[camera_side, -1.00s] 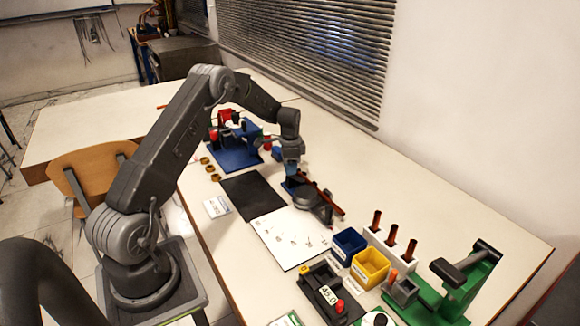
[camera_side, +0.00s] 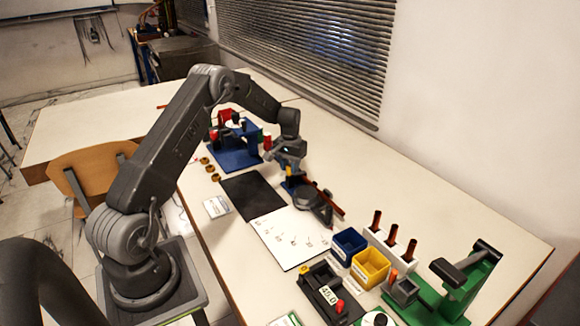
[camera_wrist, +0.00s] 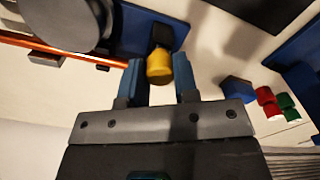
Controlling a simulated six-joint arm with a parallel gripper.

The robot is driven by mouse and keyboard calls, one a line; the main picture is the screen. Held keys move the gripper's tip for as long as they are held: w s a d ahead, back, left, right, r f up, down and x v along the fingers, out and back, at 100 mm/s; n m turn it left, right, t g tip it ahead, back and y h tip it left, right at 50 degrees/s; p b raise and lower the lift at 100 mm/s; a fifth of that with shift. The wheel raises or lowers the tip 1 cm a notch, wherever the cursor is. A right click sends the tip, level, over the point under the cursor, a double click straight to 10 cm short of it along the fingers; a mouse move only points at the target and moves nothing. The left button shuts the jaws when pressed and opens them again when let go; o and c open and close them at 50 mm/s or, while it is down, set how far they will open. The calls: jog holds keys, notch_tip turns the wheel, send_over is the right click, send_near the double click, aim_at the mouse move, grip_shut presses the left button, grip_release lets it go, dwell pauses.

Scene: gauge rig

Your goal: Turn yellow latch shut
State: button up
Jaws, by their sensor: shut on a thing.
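The yellow latch (camera_wrist: 159,66) is a short yellow cylinder-like knob on a black block at the end of a blue base (camera_wrist: 140,25) in the wrist view. My gripper (camera_wrist: 160,62) has its two blue fingers on either side of the knob and is shut on it. In the side view my gripper (camera_side: 290,172) is low over the far end of the fixture with the dark round part (camera_side: 314,200). A bit of yellow shows at the fingers there, but the latch is mostly hidden.
A red-brown rod (camera_side: 325,198) lies along the fixture. A blue stand (camera_side: 235,155) with red parts is behind to the left. A black mat (camera_side: 253,196) and white sheet (camera_side: 290,238) lie in front. Blue (camera_side: 348,243) and yellow (camera_side: 369,268) bins stand to the right.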

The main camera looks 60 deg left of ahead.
jog(key=shift+n, duration=1.5)
jog(key=o, duration=0.9)
jog(key=shift+o, duration=0.2)
jog(key=shift+r, duration=0.1)
notch_tip(320, 180, up, 14)
